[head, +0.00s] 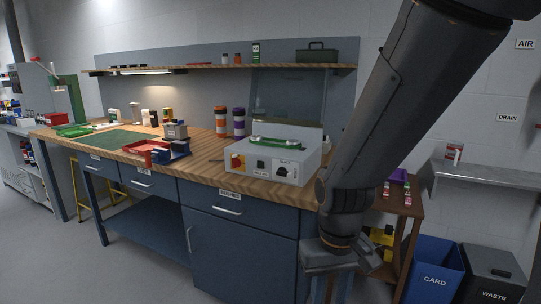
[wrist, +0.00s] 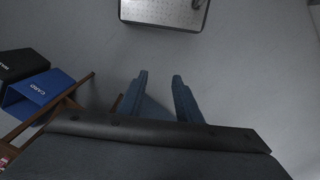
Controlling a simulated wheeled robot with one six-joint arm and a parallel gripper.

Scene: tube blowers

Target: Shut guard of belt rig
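The belt rig (head: 262,163) is a pale grey box with a green belt on top, on the right end of the wooden workbench. Its front panel carries a red knob and a black dial. The guard (head: 290,97) appears as a clear panel standing upright behind the belt, raised off it. My gripper (head: 332,288) hangs low in front of the bench's right end, below and to the right of the rig, pointing down. In the wrist view, its two fingers (wrist: 160,76) are apart with only floor between them. The rig is outside the wrist view.
Orange and purple canisters (head: 230,122) stand left of the rig, with red and blue trays (head: 155,152) farther left. A shelf (head: 215,68) runs behind. A brown side table (head: 400,205), a blue card bin (head: 434,268) and a waste bin (head: 492,274) stand at right.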

